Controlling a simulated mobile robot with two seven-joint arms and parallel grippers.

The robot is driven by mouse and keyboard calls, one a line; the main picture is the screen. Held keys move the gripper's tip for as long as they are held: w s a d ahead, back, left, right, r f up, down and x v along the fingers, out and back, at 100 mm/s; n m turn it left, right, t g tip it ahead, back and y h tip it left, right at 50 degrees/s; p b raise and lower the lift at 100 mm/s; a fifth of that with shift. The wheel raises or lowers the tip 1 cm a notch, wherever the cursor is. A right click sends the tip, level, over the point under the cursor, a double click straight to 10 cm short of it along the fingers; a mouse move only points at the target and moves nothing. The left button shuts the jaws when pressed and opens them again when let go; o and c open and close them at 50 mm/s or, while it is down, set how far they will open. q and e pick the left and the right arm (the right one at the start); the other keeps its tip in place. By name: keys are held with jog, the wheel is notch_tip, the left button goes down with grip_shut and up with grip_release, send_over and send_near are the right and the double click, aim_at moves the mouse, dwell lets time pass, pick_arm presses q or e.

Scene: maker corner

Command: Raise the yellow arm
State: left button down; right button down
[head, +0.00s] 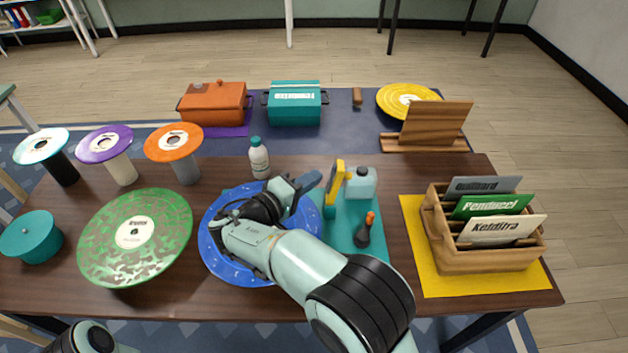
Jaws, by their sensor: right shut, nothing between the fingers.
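The yellow arm (337,176) stands nearly upright at the right edge of the blue disc (222,258), close to a teal block (329,211). My right gripper (313,181) is shut and empty. It is above the disc, with its fingertips just left of the yellow arm. I cannot tell whether they touch it. My right forearm hides much of the disc and its middle. Part of my left arm shows at the bottom left, but its gripper is out of view.
A white bottle (259,158) is behind the disc. A green disc (110,259) lies left. A wooden rack (487,261) with cards stands right on a yellow mat (420,278).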

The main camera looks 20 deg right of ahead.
jog(key=v, duration=1)
jog(key=shift+a, duration=0.45)
jog(key=shift+r, duration=0.1)
